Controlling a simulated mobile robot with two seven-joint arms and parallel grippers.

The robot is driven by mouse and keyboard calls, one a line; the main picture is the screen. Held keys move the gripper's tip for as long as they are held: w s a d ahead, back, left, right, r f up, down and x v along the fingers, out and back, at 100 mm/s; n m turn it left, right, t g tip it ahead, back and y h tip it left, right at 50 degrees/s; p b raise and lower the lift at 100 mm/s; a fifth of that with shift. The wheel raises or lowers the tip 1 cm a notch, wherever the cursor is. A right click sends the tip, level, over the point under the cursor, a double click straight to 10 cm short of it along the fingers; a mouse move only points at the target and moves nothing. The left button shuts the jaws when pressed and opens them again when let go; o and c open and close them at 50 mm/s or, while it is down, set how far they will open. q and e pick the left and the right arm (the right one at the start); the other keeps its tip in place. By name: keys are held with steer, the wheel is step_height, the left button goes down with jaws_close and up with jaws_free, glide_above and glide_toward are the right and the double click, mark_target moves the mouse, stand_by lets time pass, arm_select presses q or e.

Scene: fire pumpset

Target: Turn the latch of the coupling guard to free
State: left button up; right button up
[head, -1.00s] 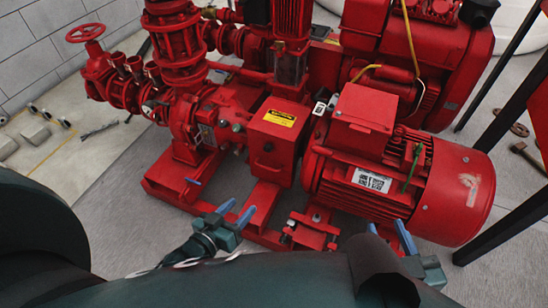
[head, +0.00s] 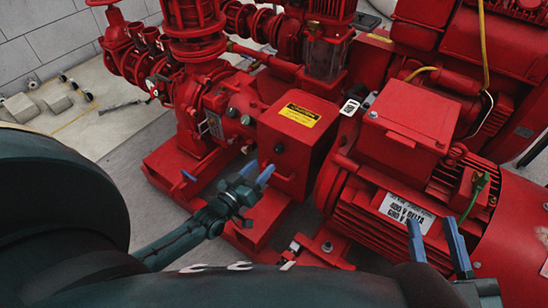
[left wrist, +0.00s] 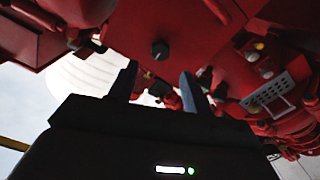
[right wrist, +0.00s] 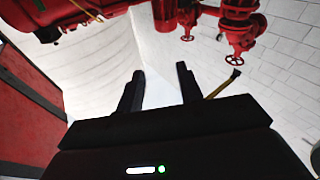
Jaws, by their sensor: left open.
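The coupling guard (head: 292,138) is a red box with a yellow warning label, in the middle of the head view. Its latch (head: 279,148) shows as a small dark knob on the front face. In the left wrist view the latch (left wrist: 160,50) lies just beyond and between my fingertips. My left gripper (head: 257,172) is open, its blue fingers in front of the guard's lower front face, close to the latch; I see no contact. My right gripper (head: 432,226) is open and empty in front of the motor. Which way the latch is turned is too small to tell.
The red motor (head: 400,205) with a white label stands right of the guard. The pump (head: 218,118) and its pipework stand to the left, all on a red base frame (head: 180,165). Bare floor (head: 130,125) lies further left.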

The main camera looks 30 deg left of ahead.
mark_target(277, 151)
arm_select(q)
steer(key=w, duration=0.2)
steer(key=w+b, duration=0.1)
steer(key=w, duration=0.1)
steer(key=w+d+b, duration=0.1)
steer(key=w, duration=0.1)
steer(key=shift+w+f, duration=0.1)
steer(key=shift+w, duration=0.25)
steer(key=c, duration=1)
arm_select(e)
steer(key=shift+a+f, duration=0.1)
steer(key=shift+a, duration=0.1)
